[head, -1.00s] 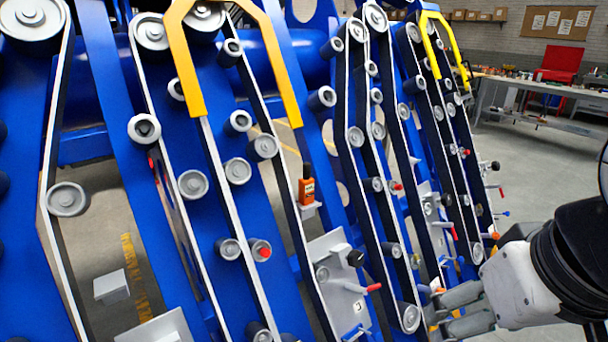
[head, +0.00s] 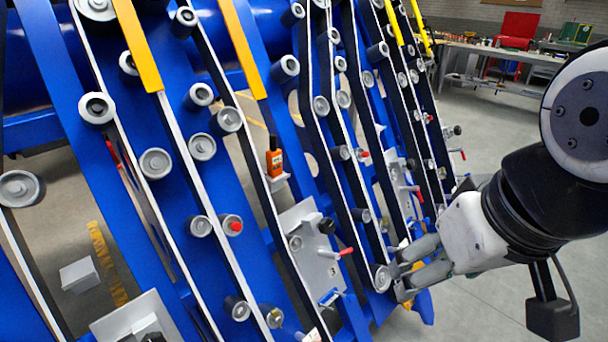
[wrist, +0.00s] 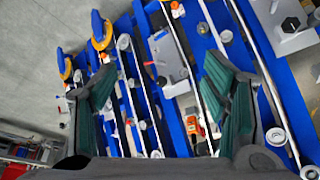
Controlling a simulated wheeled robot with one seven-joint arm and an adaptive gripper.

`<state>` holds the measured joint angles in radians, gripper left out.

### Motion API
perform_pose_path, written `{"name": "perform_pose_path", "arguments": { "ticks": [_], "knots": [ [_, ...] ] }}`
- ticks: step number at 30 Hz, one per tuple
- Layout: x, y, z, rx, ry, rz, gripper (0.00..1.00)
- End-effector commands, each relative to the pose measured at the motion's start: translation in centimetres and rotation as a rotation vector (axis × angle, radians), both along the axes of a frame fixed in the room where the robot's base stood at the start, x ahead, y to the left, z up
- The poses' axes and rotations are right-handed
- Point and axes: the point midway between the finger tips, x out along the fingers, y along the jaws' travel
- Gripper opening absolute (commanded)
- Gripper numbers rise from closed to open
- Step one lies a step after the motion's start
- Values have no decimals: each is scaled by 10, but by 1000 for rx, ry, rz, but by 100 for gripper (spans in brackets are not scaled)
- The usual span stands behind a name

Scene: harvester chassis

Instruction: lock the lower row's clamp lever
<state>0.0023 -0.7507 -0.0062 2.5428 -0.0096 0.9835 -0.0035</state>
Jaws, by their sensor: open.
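My gripper (head: 398,272) is open and empty at the right of the head view, in front of the sloping chassis rows. In the wrist view its two dark green-padded fingers (wrist: 160,66) stand wide apart. Left of it in the head view, a grey plate (head: 304,238) carries a red-handled lever (head: 343,253), a black knob (head: 326,226) and a small blue handle (head: 330,297). The lever is apart from the fingers. A grey plate with a dark knob (wrist: 168,58) shows between the fingers in the wrist view. I cannot tell which lever is the lower row's clamp lever.
Other red levers (head: 411,188) sit on rows further back. An orange handheld device (head: 275,162) rests on a small ledge. Rollers and belts crowd the blue chassis (head: 160,215). Open grey floor (head: 500,310) lies on the right, with a workbench (head: 500,62) behind.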

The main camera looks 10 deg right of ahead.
Motion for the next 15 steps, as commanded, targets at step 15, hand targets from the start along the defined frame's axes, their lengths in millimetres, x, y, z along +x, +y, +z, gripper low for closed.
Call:
{"name": "perform_pose_path", "arguments": {
  "ticks": [15],
  "knots": [
    [57, -4, -4, 26, 36, -103, 35]
  ]
}}
